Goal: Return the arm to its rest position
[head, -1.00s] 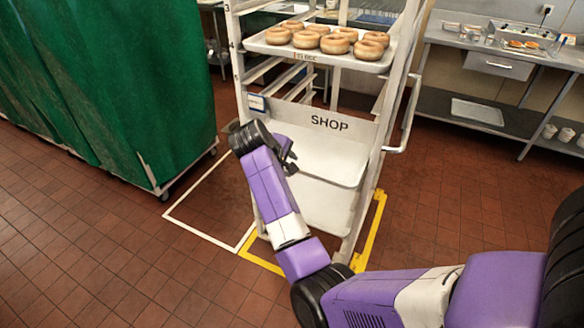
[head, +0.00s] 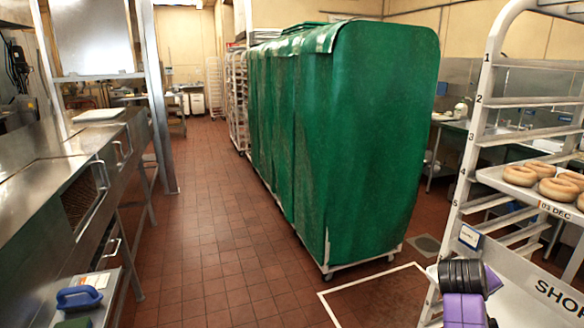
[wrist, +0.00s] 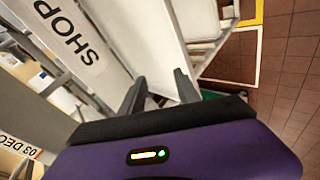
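My arm's purple and black end part (head: 462,292) shows at the lower right of the head view, in front of the rack's SHOP panel (head: 560,296). The fingers are hidden in that view. In the wrist view, the two dark fingers of my gripper (wrist: 158,90) stand apart with nothing between them. The white rack with the SHOP panel (wrist: 70,35) is just beyond the fingers. I cannot tell whether any part of my arm touches the rack.
A tray of glazed doughnuts (head: 545,208) sits on the rack. A green covered rack (head: 350,140) on wheels stands in the middle. The tiled aisle (head: 205,230) between is clear.

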